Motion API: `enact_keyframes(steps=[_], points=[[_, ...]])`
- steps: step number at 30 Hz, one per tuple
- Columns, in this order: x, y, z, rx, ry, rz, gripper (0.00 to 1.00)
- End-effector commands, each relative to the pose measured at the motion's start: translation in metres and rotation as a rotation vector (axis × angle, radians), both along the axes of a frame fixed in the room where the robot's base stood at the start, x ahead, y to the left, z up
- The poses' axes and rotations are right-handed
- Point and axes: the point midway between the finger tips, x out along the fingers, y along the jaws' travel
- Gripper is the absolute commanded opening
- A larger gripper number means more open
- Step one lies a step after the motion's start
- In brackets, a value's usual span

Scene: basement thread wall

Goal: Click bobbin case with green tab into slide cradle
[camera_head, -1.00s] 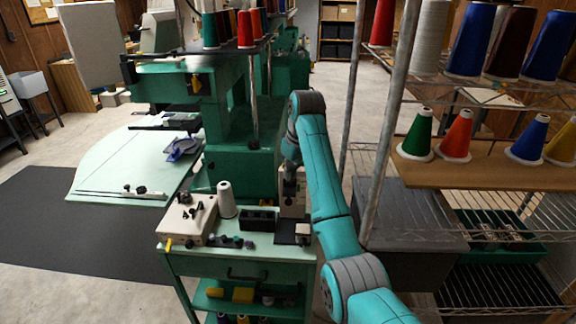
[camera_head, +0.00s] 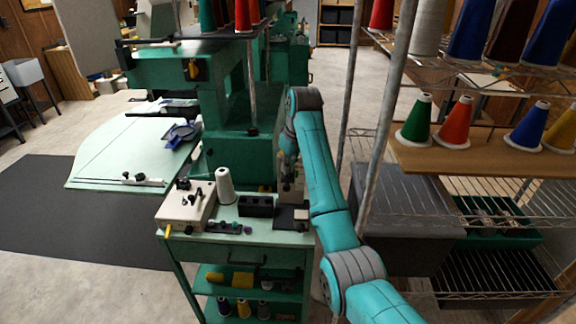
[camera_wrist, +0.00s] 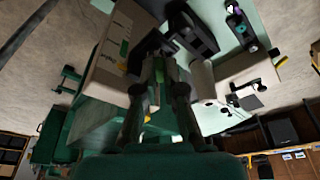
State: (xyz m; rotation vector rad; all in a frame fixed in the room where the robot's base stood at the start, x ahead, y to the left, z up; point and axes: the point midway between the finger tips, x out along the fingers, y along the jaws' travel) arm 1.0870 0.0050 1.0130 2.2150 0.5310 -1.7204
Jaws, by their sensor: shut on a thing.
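My gripper (camera_wrist: 160,86) shows in the wrist view with its two dark fingers closed around a small part. This part, the bobbin case (camera_wrist: 159,72), shows a green patch between the fingertips; most of it is hidden. A dark block (camera_wrist: 149,46), perhaps the slide cradle, lies just beyond the fingertips, beside a cream machine body (camera_wrist: 113,45) with a green mark. I cannot tell whether the case touches the block.
The green cart (camera_head: 235,240) carries a cream box (camera_head: 186,207), a white thread cone (camera_head: 225,185), a black holder (camera_head: 256,206) and a dark strip with small coloured parts (camera_head: 225,227). A wire shelf of thread cones (camera_head: 457,123) stands close on the right of my arm.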

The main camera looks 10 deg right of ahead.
Motion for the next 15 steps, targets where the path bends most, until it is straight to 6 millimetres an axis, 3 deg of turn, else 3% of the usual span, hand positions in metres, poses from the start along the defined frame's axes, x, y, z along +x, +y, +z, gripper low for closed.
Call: enact_keyframes(steps=[15], points=[[0.0,0.0,-0.0059,0.0,0.0,0.0,0.0]])
